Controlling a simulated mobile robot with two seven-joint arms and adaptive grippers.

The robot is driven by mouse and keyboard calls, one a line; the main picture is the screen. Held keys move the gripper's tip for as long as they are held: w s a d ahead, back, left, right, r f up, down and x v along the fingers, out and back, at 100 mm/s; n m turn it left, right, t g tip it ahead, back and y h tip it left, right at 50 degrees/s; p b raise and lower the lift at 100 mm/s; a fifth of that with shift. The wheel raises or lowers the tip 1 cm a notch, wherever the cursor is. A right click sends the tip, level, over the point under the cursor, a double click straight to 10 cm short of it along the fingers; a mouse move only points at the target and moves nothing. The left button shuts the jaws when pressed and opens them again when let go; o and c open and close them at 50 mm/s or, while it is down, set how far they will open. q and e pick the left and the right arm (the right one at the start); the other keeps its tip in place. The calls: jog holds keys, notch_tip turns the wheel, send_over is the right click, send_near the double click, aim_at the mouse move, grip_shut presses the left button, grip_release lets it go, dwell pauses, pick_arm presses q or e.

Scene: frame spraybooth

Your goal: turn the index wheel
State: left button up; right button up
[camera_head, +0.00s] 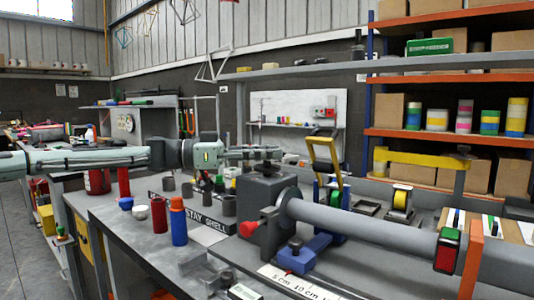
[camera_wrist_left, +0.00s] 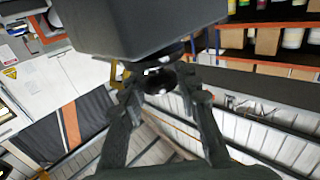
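Which part is the index wheel I cannot tell for sure. My left gripper (camera_head: 267,153) is just above the block, reaching in level from the left. In the left wrist view its two fingers (camera_wrist_left: 160,92) are apart, with a small dark round part (camera_wrist_left: 159,80) beyond or between them; contact cannot be told. My right gripper is out of view.
Red and blue bottles (camera_head: 178,225) and dark cups stand on the bench left of the block. A blue clamp (camera_head: 304,254) and a ruler lie in front. A yellow-handled tool (camera_head: 325,155) stands behind. An orange post (camera_head: 471,262) is by the tube's right end.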

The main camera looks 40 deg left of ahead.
pick_arm(q)
jog(key=c, duration=0.3)
jog(key=shift+r, duration=0.1)
